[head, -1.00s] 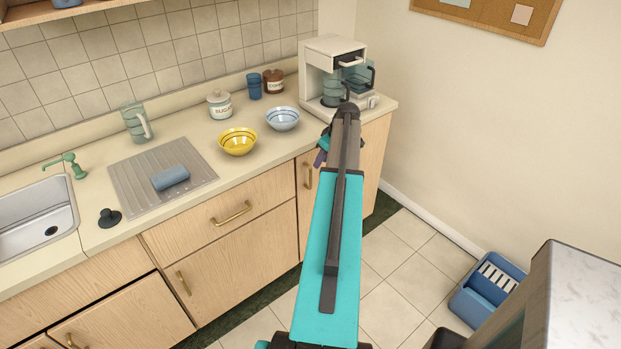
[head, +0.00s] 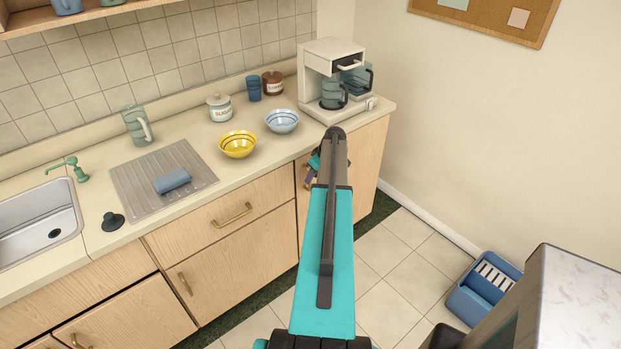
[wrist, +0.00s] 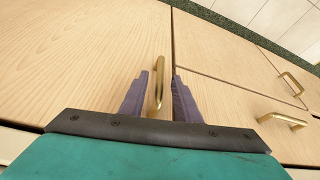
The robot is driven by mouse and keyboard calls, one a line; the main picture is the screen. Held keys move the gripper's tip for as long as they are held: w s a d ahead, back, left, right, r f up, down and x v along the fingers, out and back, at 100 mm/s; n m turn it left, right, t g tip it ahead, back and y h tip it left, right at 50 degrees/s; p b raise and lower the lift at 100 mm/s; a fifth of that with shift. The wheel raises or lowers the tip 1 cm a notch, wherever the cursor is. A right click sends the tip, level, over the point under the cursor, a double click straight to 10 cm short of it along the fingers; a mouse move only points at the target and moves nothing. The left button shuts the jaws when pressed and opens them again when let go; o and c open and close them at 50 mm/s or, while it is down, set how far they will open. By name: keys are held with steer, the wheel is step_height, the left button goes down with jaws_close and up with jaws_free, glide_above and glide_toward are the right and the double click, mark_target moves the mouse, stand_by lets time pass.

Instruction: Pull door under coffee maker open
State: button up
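The coffee maker (head: 334,82) stands at the right end of the counter. The light wood door (head: 369,160) below it is partly hidden by my arm in the head view and fills the left of the wrist view (wrist: 85,60). It looks closed. Its brass handle (wrist: 159,85) stands upright near the door's edge. My gripper (wrist: 160,82) is open, with one purple finger on each side of the handle. I cannot tell whether either finger touches it. In the head view my gripper (head: 312,172) is mostly hidden behind my arm.
To the left are a drawer (head: 222,215) and another cabinet door (head: 243,265) with brass handles. Bowls, jars and a pitcher stand on the counter (head: 190,130). A blue bin (head: 482,290) sits on the tiled floor at right. Floor before the cabinets is clear.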

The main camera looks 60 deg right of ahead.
mark_target(310, 189)
steer(key=shift+p+x, duration=0.55)
steer(key=shift+x, duration=1.5)
